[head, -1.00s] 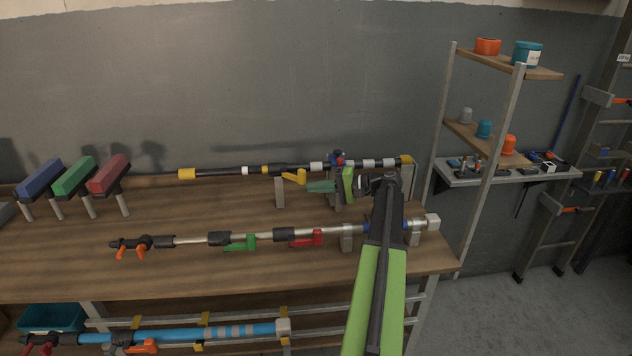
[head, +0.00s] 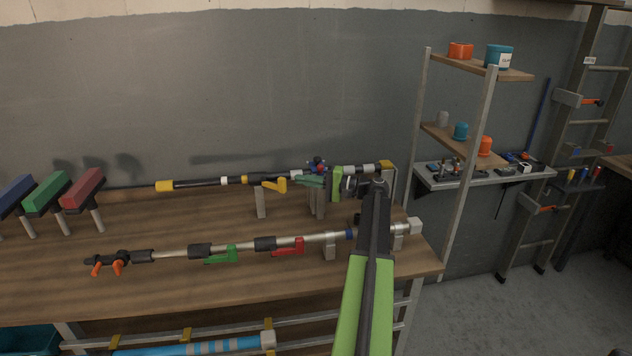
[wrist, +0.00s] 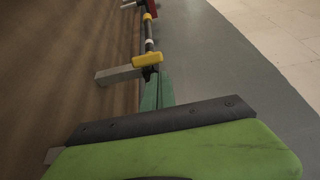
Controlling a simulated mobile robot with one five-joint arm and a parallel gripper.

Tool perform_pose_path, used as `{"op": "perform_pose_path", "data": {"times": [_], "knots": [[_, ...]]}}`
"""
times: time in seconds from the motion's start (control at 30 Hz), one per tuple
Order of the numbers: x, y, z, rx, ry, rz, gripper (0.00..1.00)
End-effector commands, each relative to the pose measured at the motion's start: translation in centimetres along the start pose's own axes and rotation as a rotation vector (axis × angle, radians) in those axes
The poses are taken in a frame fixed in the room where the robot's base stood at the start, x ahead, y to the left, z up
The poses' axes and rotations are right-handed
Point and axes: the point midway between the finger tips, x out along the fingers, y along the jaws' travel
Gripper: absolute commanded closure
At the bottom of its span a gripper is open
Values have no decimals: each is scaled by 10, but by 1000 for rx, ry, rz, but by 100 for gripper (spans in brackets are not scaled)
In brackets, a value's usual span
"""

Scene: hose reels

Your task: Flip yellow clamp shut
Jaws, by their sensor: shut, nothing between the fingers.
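The yellow clamp (head: 273,186) is on the dark far pole (head: 208,182), beside a black collar, and its lever juts out from the pole. In the wrist view the yellow clamp (wrist: 147,60) lies across the pole, just beyond my fingertips. My gripper (head: 299,180) has teal fingers pointing left, just right of the clamp. My gripper (wrist: 153,78) is shut and empty in the wrist view. A small gap seems to separate it from the clamp; contact is hard to tell.
A grey post (head: 260,202) supports the pole near the clamp. A nearer silver pole (head: 175,251) carries a green clamp (head: 221,255) and a red clamp (head: 288,246).

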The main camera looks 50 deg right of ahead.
Motion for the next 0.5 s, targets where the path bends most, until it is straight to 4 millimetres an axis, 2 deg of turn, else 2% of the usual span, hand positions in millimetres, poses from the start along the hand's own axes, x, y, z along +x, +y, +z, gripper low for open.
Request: {"op": "perform_pose_path", "data": {"times": [0.1, 0.2, 0.5], "knots": [[19, 0, 0, 0, -2, 0, 100], [28, 0, 0, 0, -1, 0, 100], [33, 0, 0, 0, -2, 0, 100]]}}
